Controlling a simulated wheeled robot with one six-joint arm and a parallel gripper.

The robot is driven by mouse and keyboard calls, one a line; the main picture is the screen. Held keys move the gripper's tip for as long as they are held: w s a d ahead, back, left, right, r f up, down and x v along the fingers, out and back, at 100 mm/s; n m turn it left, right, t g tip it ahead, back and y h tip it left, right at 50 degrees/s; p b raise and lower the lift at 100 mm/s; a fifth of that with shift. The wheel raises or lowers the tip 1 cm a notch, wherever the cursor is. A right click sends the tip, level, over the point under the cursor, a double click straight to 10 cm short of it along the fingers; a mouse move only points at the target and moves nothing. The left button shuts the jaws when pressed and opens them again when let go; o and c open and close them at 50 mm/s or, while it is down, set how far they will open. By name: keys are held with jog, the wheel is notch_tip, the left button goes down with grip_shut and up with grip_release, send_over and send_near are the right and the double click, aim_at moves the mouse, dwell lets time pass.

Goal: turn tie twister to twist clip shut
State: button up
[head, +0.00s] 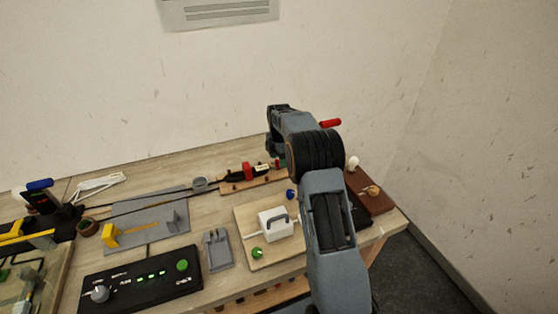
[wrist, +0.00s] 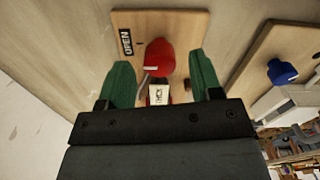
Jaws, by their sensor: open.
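A red knob (wrist: 160,58), apparently the tie twister, stands on a small wooden board (wrist: 185,22) beside a black "OPEN" label (wrist: 126,41). My gripper (wrist: 161,67) is open, with one green finger on each side of the knob. Gaps show between the fingers and the knob, so it is not gripped. A white tag (wrist: 158,95) with dark print shows just below the knob; its wording is unclear. In the head view my gripper (head: 276,162) is at the right end of the back board, beside red and black parts (head: 248,171). The clip itself cannot be made out.
A blue knob (wrist: 282,72) sits on a neighbouring board to the right. In the head view that board (head: 246,222) carries a white box (head: 274,224) and green knob (head: 257,253). A black control panel (head: 142,280) and grey bracket (head: 217,249) stand left. A brown base (head: 378,199) is right.

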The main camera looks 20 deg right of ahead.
jog(key=shift+f, duration=0.65)
jog(key=c, duration=0.9)
